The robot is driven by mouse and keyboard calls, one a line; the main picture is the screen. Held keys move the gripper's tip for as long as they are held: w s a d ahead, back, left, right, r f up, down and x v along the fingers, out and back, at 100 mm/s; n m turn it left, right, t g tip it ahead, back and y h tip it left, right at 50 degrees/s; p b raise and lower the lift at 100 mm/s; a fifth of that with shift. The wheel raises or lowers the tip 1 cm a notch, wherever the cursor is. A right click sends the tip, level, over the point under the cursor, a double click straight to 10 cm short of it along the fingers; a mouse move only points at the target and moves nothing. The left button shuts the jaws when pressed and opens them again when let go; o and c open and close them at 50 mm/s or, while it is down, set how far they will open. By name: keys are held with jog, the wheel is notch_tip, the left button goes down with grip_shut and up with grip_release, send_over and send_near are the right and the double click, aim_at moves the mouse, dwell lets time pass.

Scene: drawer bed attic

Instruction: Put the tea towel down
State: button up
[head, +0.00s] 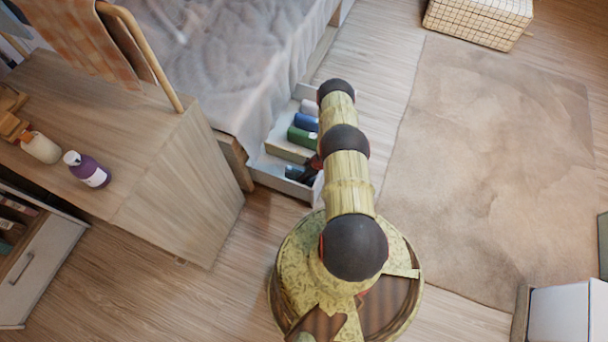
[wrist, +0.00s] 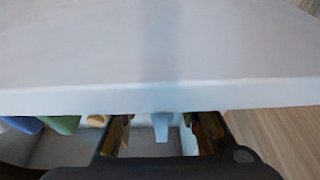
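My gripper (wrist: 160,128) is low over the open drawer. In the head view its dark end (head: 312,165) shows just left of my arm and is partly hidden by it. In the wrist view the two fingers stand apart, and their tips run to the edge of a large pale blue-white sheet or panel (wrist: 160,60). A narrow pale strip (wrist: 160,126) shows between the fingers, with gaps on both sides. I cannot tell whether the pale surface is the tea towel or part of the drawer. Whether the fingertips touch anything is hidden.
The drawer (head: 266,172) under the bed (head: 230,60) holds a green roll (head: 302,136) and a blue roll (head: 306,121). A wooden cabinet (head: 165,165) stands at left with a purple bottle (head: 88,170). A beige rug (head: 490,160) covers clear floor at right.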

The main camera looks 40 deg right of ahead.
jog(key=o, duration=0.4)
jog(key=shift+r, duration=0.15)
